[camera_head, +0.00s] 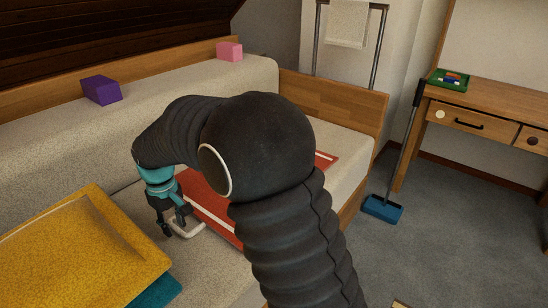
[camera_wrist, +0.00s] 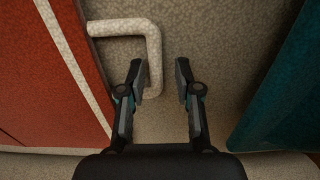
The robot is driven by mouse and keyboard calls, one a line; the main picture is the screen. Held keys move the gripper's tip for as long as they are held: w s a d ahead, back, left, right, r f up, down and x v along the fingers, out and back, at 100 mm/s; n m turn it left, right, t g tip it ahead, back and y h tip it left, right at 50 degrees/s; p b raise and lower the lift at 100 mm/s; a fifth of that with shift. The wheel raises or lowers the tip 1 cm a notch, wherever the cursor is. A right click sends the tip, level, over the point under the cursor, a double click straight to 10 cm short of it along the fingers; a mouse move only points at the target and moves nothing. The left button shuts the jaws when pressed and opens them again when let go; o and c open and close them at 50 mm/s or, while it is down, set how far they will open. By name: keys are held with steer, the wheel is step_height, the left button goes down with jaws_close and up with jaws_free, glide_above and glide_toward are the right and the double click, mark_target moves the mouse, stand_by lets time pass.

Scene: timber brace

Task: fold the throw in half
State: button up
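The throw (camera_head: 207,203) is a flat red cloth with a white stripe, lying on the pale seat and partly hidden behind my arm. In the wrist view the throw (camera_wrist: 45,85) fills the left side. A pale loop handle (camera_wrist: 153,50) sticks out from its edge towards the right. My gripper (camera_head: 178,222) is low at this edge; in the wrist view my gripper (camera_wrist: 160,75) is open. One finger appears inside the loop and the other outside it, with the loop's outer bar between them. Whether either finger touches the bar cannot be told.
A yellow cushion (camera_head: 80,245) over a teal one (camera_head: 158,290) lies left of my gripper; the teal one (camera_wrist: 285,95) also borders the wrist view. Purple (camera_head: 101,89) and pink (camera_head: 229,51) blocks sit on the backrest. A wooden end panel (camera_head: 335,105) stands behind.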

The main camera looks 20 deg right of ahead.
steer(key=shift+f+b, duration=0.45)
steer(key=shift+f, duration=0.3)
stand_by(0.5)
steer(key=shift+r, duration=0.1)
stand_by(0.3)
jaws_close()
stand_by(0.5)
